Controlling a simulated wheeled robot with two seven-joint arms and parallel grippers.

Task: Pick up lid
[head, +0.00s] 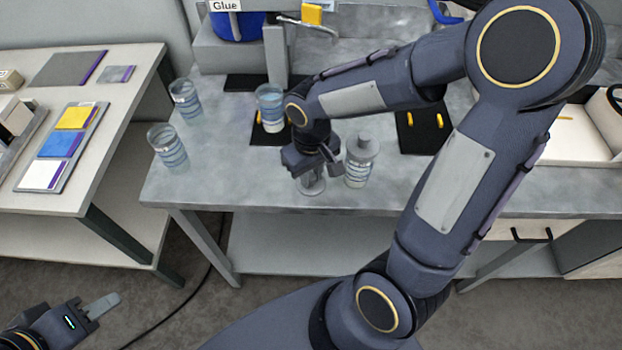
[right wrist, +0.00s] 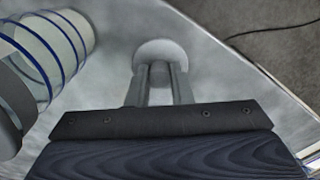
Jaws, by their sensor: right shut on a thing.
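My right gripper (head: 312,178) points down over the front part of the grey bench and is shut on a round grey lid (head: 311,187). In the right wrist view the two fingers (right wrist: 160,82) meet at the middle of the pale round lid (right wrist: 160,50). The fingers hide part of it. I cannot tell whether the lid touches the bench top. A clear jar with blue bands and a grey lid on top (head: 358,170) stands just right of this gripper; a banded jar also fills the left of the wrist view (right wrist: 45,45). My left gripper (head: 104,304) hangs low at the left, away from the bench; its opening is unclear.
Open banded jars (head: 168,147) (head: 185,99) stand on the bench (head: 225,160) at the left. A black mat with yellow pieces (head: 424,130) lies to the right. The bench's front edge is close.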

